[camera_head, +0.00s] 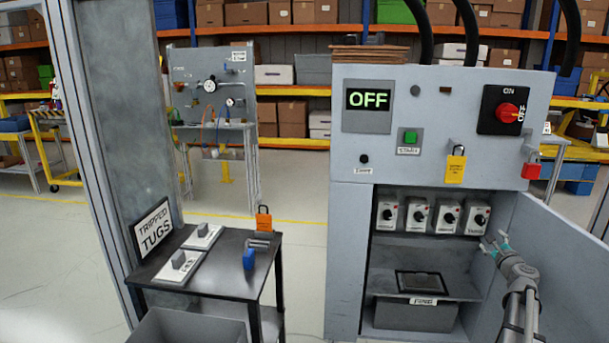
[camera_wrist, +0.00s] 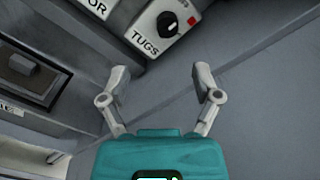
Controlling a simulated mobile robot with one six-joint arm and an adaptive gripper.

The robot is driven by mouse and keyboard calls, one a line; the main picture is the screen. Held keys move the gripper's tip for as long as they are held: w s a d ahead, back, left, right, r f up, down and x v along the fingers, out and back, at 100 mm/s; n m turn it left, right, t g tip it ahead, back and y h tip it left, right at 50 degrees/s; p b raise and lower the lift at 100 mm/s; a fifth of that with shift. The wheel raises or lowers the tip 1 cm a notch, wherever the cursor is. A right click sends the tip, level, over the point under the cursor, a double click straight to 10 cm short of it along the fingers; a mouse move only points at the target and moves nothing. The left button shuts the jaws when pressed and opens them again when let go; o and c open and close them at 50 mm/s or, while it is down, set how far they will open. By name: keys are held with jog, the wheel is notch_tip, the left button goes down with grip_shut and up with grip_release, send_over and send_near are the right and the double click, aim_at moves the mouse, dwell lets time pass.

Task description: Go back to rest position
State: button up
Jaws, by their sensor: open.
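My gripper (camera_head: 496,241) is open in the head view, just in front of the right end of the cabinet's row of breaker modules. In the wrist view its two fingers (camera_wrist: 164,82) are spread with nothing between them. The module labelled TUGS (camera_wrist: 163,24), with a black knob and a red mark, sits ahead of the fingers and apart from them. In the head view the rightmost module (camera_head: 477,218) is close to the fingertips. My arm reaches in from the lower right.
The grey cabinet (camera_head: 345,240) has an open door (camera_head: 560,265) at right, close to my arm. Its panel display (camera_head: 368,98) reads OFF. A dark tray (camera_head: 418,284) sits on the lower shelf. A black table (camera_head: 215,258) with a TRIPPED TUGS sign (camera_head: 153,228) stands left; open floor lies beyond.

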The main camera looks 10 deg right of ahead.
jog(key=a+f+n+g+y, duration=0.35)
jog(key=a+n, duration=0.25)
jog(key=a, duration=0.6)
jog(key=a+f+n+g+y, duration=0.25)
jog(key=a+f+n, duration=0.2)
jog(key=a, duration=0.65)
jog(key=a+f+n+g+y, duration=0.25)
jog(key=a+n, duration=0.45)
jog(key=a, duration=0.5)
jog(key=s+a+f+n+g+h, duration=0.2)
jog(key=s+a+f+n+g, duration=0.35)
jog(key=s, duration=0.45)
jog(key=s+a+f+n+g+h, duration=0.2)
jog(key=s+a+n+g+h, duration=0.15)
jog(key=s+a+n, duration=0.45)
notch_tip(320, 180, up, 29)
jog(key=s+a+m+p, duration=0.1)
jog(key=s+m+p, duration=0.1)
jog(key=p, duration=2.7)
jog(key=shift+y+p, duration=0.3)
jog(key=shift+y, duration=0.1)
jog(key=shift+c, duration=0.2)
